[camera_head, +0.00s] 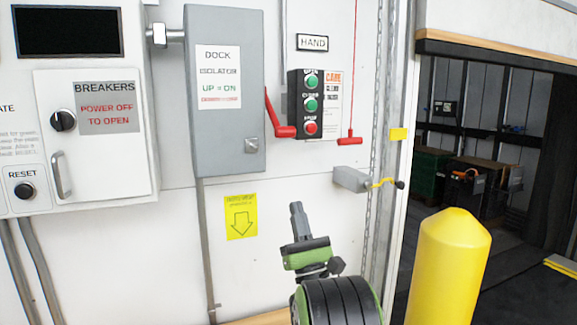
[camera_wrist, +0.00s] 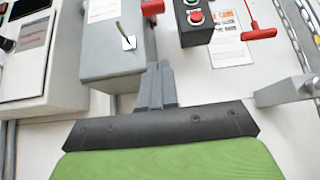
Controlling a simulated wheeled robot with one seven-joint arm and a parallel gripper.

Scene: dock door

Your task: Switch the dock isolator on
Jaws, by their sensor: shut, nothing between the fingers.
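The dock isolator (camera_head: 225,115) is a grey wall box with a white label reading "UP = ON". Its red lever (camera_head: 270,108) is on the box's right side and slopes down to a thick red grip (camera_head: 285,132), so it is in the lower position. In the wrist view the isolator box (camera_wrist: 98,58) is ahead to the left, and the red grip (camera_wrist: 152,7) is cut by the top edge. My gripper (camera_head: 296,206) is shut and empty, below and apart from the lever. Its closed fingers (camera_wrist: 158,68) point up toward the wall in the wrist view.
A push-button box (camera_head: 310,103) sits close right of the lever. A red pull handle (camera_head: 350,139) hangs on a cord beyond it. A grey bracket (camera_head: 351,179) sticks out lower right. A breaker cabinet (camera_head: 95,170) is left. A yellow bollard (camera_head: 450,260) stands right.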

